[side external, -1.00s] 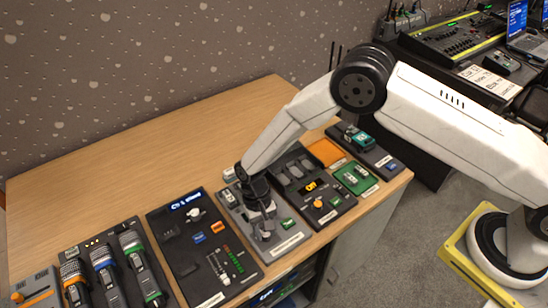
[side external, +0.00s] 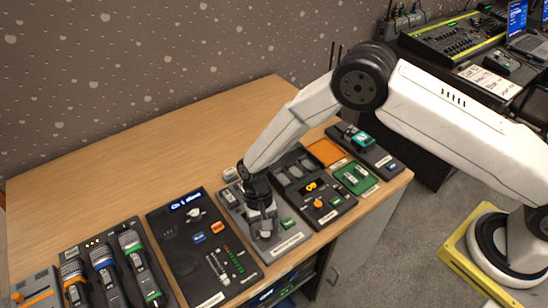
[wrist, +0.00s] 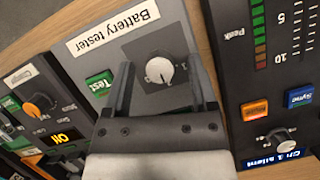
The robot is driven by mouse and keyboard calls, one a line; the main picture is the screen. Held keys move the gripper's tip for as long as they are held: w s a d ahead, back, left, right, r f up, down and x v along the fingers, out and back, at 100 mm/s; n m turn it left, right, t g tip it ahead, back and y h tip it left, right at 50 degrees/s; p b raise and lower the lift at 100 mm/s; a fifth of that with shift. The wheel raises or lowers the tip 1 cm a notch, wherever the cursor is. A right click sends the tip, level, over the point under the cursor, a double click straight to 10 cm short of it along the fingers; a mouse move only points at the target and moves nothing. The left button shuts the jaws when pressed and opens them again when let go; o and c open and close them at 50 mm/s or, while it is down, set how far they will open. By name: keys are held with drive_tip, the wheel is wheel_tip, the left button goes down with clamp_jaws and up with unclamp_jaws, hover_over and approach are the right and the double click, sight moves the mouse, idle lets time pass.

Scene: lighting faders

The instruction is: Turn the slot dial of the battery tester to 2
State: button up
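The battery tester (wrist: 110,68) is a grey panel with a printed name label and a green Test button (wrist: 100,84). Its slot dial, a round white knob (wrist: 160,71), shows between my fingers in the wrist view. A dark pointer line shows on the knob, but the numbers around it are too small to read surely. My gripper (wrist: 160,78) is open, with one finger on each side of the knob and a visible gap to both. In the side view my gripper (side external: 263,230) is low over the battery tester (side external: 288,242) and hides the dial.
Left of the tester in the side view is a black channel panel (side external: 188,250) with a knob and buttons. Right of it is a dark panel with an orange knob (side external: 318,203). The table's back (side external: 150,150) is clear.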

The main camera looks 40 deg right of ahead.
drive_tip(key=shift+r, duration=0.1)
drive_tip(key=v, duration=0.7)
drive_tip(key=shift+w+r, duration=0.2)
drive_tip(key=shift+r, duration=0.1)
drive_tip(key=shift+d, duration=0.15)
drive_tip(key=s+d+r+n+t, duration=0.1)
drive_tip(key=s+d+r+t, duration=0.25)
drive_tip(key=d+r, duration=0.85)
drive_tip(key=s+d+r+n+t+h, duration=0.1)
drive_tip(key=s+d+r+n+t, duration=0.1)
drive_tip(key=s+d, duration=0.8)
drive_tip(key=shift+r+t, duration=0.65)
drive_tip(key=shift+r, duration=0.15)
